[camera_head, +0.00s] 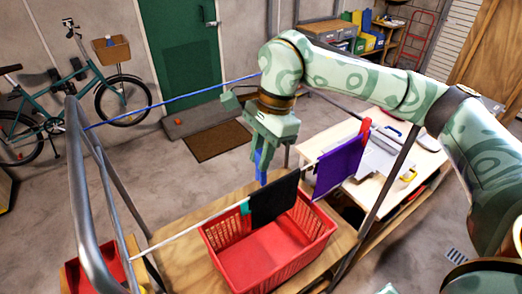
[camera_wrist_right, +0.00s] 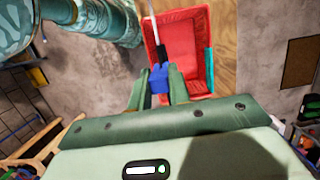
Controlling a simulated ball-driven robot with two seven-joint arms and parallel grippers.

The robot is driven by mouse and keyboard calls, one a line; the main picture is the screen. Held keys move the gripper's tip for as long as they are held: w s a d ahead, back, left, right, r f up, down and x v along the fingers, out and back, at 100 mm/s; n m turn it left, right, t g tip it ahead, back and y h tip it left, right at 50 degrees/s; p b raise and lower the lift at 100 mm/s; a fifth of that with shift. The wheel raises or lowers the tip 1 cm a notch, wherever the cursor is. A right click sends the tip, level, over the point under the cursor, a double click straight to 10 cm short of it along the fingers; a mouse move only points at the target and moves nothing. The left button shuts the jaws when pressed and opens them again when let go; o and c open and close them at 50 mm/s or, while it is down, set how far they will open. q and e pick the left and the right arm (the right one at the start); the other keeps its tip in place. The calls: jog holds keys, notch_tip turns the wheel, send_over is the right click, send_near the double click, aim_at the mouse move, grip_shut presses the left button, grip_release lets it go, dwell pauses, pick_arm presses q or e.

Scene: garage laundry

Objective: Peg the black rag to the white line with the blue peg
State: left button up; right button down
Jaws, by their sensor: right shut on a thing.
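The black rag (camera_head: 274,202) hangs folded over the white line (camera_head: 188,229), above the red basket. My right gripper (camera_head: 263,160) points down above the rag, shut on the blue peg (camera_head: 264,172). The peg's lower end is at the rag's top left part in the head view; I cannot tell if it touches. In the right wrist view the blue peg (camera_wrist_right: 159,80) sits between the fingers, with the rag (camera_wrist_right: 161,53) and line (camera_wrist_right: 154,22) just beyond. My left gripper is not in view.
A purple cloth (camera_head: 340,162) hangs further right on the line beside a red peg (camera_head: 365,126). The red basket (camera_head: 265,268) stands below on a wooden top. A blue line (camera_head: 170,101) runs behind; metal rails flank the lines.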

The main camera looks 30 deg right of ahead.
aim_at(261, 179)
jog(key=shift+d+f+b+x, duration=0.1)
jog(key=shift+d+b+x, duration=0.2)
jog(key=shift+b+x, duration=0.75)
jog(key=shift+d+f+b+x, duration=0.1)
jog(key=shift+d+b+x, duration=0.3)
jog(key=shift+x, duration=1)
jog(key=shift+d+b+x, duration=0.2)
jog(key=shift+b+x, duration=0.7)
jog(key=shift+x, duration=0.35)
jog(key=c, duration=1.2)
grip_release()
jog(key=shift+c, duration=0.2)
jog(key=b+v, duration=0.1)
jog(key=v, duration=1.5)
jog(key=shift+r, duration=0.2)
jog(key=shift+w+f, duration=0.1)
